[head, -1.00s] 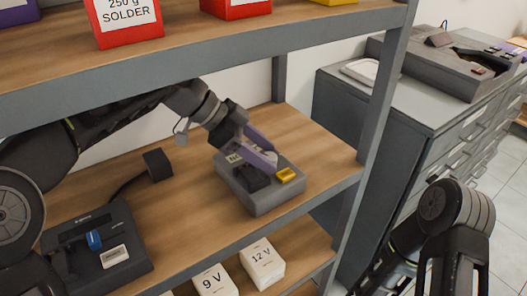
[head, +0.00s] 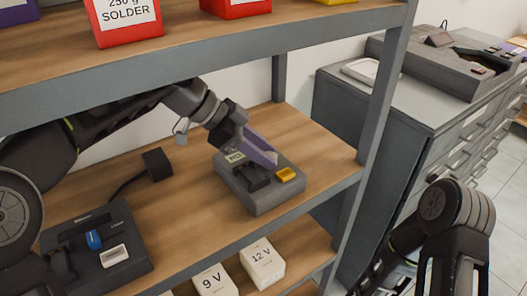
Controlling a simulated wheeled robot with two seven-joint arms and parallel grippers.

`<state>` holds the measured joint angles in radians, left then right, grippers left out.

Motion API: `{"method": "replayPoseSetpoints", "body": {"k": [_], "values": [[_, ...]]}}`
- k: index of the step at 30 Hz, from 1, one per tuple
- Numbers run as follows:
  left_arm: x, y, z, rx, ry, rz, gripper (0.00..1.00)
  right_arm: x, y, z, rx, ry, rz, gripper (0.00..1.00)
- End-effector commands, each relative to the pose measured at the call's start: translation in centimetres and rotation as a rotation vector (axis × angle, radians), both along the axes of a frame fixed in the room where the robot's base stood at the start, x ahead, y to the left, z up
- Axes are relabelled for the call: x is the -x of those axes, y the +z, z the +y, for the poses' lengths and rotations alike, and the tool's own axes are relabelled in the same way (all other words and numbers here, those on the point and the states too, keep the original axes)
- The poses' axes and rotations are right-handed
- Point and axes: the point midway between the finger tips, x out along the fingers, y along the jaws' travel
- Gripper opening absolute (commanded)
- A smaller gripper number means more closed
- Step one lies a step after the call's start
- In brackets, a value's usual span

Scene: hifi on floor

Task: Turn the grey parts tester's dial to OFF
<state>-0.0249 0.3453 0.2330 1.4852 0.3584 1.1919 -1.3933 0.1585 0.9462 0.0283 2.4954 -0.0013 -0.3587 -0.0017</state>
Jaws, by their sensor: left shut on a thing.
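The grey parts tester (head: 262,197) sits on the wooden middle shelf, with a black part and a yellow block (head: 286,174) on its top and a pale label at its back left. My left gripper (head: 270,158), with purple fingers, reaches down over the back of its top. It is shut on the dial, which the fingers hide, so I cannot read the dial's setting. My right arm (head: 456,215) shows at the lower right; its gripper is not visible.
A dark device (head: 97,262) with a blue knob stands on the same shelf at the left, with a black block (head: 157,164) behind it. The upper shelf (head: 190,45) hangs over my left arm. A shelf post (head: 366,120) and a grey drawer cabinet (head: 400,110) stand to the right.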

Motion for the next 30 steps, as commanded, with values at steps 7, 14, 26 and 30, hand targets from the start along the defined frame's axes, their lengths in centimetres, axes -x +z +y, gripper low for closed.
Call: {"method": "replayPoseSetpoints", "body": {"k": [7,14,26,30], "values": [[0.1,-0.3,0.0,0.0,0.066,-0.004,0.0,0.0,-1.5,0.0,0.0,0.001,0.0,0.0],[0.3,-0.4,-0.1,0.001,0.205,-0.004,0.0,0.0,-3.8,0.0,0.001,0.002,-0.001,0.0],[0.7,0.0,-0.3,0.0,0.54,-0.006,0.0,0.0,-5.9,0.0,0.001,0.002,-0.001,0.0],[0.8,0.2,-0.4,0.0,0.641,-0.005,0.0,0.0,-5.8,0.0,0.001,0.002,-0.001,0.0]]}}
